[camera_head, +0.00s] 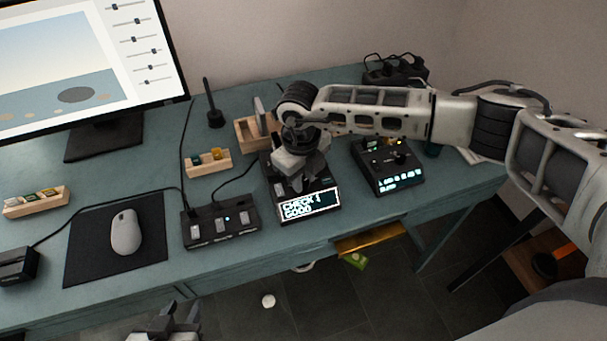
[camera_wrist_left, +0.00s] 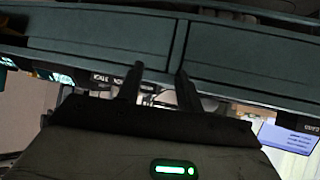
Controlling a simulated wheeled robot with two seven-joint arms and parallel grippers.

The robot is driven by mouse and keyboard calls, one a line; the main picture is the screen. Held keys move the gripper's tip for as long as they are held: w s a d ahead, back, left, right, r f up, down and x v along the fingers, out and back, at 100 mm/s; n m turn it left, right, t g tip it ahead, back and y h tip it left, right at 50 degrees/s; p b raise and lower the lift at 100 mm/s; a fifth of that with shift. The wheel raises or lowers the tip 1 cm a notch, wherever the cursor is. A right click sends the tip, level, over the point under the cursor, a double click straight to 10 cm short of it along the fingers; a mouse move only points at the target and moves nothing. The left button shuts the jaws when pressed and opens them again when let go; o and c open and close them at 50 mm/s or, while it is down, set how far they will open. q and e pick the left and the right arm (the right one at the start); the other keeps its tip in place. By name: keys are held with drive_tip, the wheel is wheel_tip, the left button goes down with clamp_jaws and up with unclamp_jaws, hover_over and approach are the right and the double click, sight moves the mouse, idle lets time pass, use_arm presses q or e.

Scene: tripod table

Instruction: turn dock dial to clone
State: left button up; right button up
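A black dock (camera_head: 310,212) with a lit front display stands near the front edge of the desk. The display text looks like "CHECK 1 GOOD". My right gripper (camera_head: 297,182) points down onto the top of this dock and covers much of it. No dial shows there; the gripper hides that area. I cannot tell whether its fingers are open or shut, or whether they hold anything. My left gripper (camera_head: 170,322) is low, in front of the desk. In the left wrist view its two fingers (camera_wrist_left: 160,82) stand apart with nothing between them.
A second black device (camera_head: 388,166) with a lit display stands to the right. A switch box (camera_head: 221,224), a mouse (camera_head: 126,232) on a dark mat (camera_head: 88,262), wooden holders (camera_head: 208,163) and a monitor (camera_head: 85,70) share the desk. Drawer fronts (camera_wrist_left: 100,32) face my left gripper.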

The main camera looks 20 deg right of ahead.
use_arm(q)
drive_tip(key=shift+s+f, duration=0.1)
drive_tip(key=shift+s, duration=0.05)
use_arm(e)
drive_tip(key=c, duration=0.4)
